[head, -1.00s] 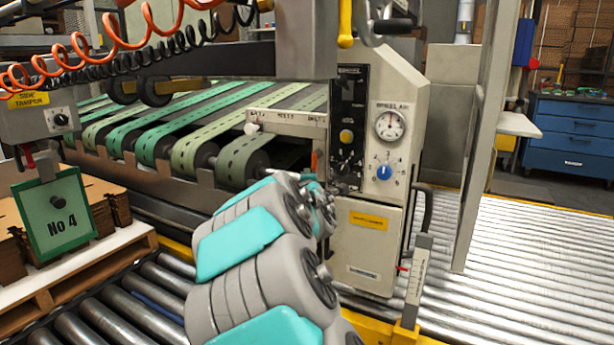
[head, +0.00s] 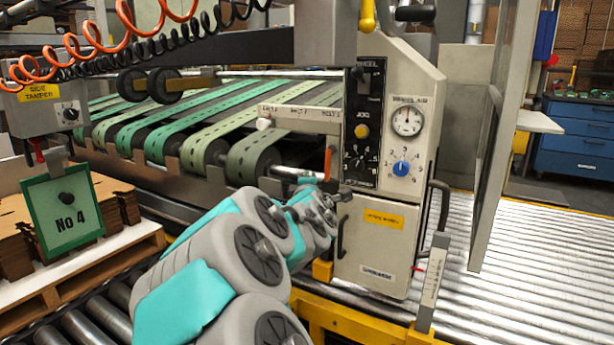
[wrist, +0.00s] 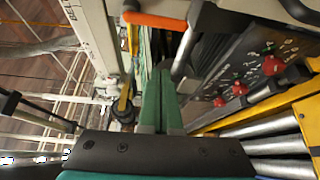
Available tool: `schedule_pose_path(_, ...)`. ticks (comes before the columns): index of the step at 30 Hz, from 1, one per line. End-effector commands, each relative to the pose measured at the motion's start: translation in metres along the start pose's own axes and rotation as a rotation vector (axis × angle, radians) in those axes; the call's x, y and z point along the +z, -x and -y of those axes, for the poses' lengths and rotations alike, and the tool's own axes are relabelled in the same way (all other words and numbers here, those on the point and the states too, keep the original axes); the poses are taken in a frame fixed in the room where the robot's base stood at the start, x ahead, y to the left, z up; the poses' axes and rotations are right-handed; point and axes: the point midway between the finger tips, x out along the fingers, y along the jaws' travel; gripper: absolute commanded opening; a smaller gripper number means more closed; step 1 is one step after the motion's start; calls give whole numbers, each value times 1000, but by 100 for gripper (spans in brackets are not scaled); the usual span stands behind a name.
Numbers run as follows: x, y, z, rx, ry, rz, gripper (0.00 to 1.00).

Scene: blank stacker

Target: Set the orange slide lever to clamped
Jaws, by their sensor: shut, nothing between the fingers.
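The orange lever (head: 328,163) stands upright at the left edge of the control box in the head view. An orange handle (wrist: 155,20), which looks like the same lever, lies across the top of the wrist view beside a metal rod. My gripper (head: 343,196) is just below and right of the lever in the head view, in front of the control box. In the wrist view my gripper's green fingers (wrist: 160,98) are together and empty, with the orange handle beyond their tips. They look apart from it. I cannot read any clamped marking.
The control box (head: 393,220) has a gauge, knobs and a side handle. Green belts (head: 205,140) run behind. Red knobs (wrist: 273,65) sit on a dark panel right of my fingers in the wrist view. Rollers (head: 480,290) lie to the right.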

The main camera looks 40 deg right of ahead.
Motion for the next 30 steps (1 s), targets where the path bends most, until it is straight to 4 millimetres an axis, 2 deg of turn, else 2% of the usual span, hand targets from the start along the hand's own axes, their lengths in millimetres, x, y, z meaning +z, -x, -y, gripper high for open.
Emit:
schedule_pose_path(3,-1,16,0,3,1,-3,0)
schedule_pose_path(9,0,31,0,2,-2,-1,0)
schedule_pose_path(30,-1,35,0,-4,-22,2,0)
